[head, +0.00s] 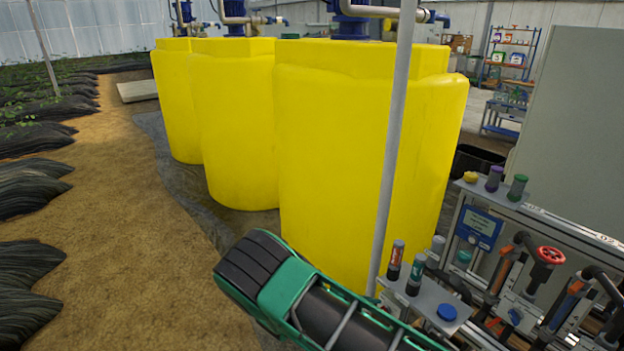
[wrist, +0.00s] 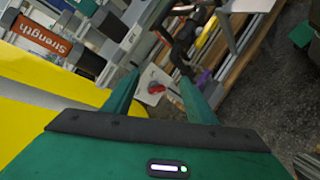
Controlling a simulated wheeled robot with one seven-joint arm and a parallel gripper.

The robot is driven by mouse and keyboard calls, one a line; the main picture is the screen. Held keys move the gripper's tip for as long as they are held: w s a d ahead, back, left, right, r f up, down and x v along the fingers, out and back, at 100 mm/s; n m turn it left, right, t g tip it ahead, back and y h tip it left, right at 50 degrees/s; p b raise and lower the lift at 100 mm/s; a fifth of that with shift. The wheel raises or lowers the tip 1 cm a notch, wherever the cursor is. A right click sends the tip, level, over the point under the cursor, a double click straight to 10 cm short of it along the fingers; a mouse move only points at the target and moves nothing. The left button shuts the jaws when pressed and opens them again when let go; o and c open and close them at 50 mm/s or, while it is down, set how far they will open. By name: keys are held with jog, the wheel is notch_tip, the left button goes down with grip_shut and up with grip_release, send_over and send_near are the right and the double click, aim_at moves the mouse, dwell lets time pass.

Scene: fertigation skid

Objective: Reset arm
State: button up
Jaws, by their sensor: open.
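My gripper (wrist: 159,77) shows in the wrist view as two green fingers spread apart, with a dark band across its base. No object is visible held between the fingers. Beyond the gap is a blurred patch of the skid with a pale plate and a small red part. In the head view my green and black arm extends from the lower middle to the bottom edge; I cannot make out the fingers there.
Yellow tanks (head: 365,170) stand close behind my arm. A thin grey post (head: 395,150) rises beside it. At right are the skid's pipes, a red handwheel (head: 551,255), a blue sign (head: 478,228) and capped bottles. Open soil (head: 130,260) lies left.

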jog(key=s+d+r+m+y, duration=0.3)
jog(key=s+d+r+y, duration=0.15)
jog(key=r, duration=0.75)
jog(key=s+d+r+m+y, duration=0.3)
jog(key=s+r+m+y, duration=0.15)
jog(key=r, duration=0.75)
jog(key=s+d+r+m+y, duration=0.3)
jog(key=s+d+r, duration=0.15)
jog(key=r, duration=0.75)
jog(key=s+d+m+g, duration=0.1)
jog(key=s+d+m, duration=0.2)
jog(key=s, duration=0.7)
jog(key=s+d+m+g, duration=0.2)
jog(key=s+d+m, duration=0.1)
jog(key=s+d, duration=0.5)
jog(key=shift+s+r+y, duration=0.15)
jog(key=shift+s+y, duration=0.15)
jog(key=shift+s, duration=0.75)
jog(key=shift+d, duration=0.1)
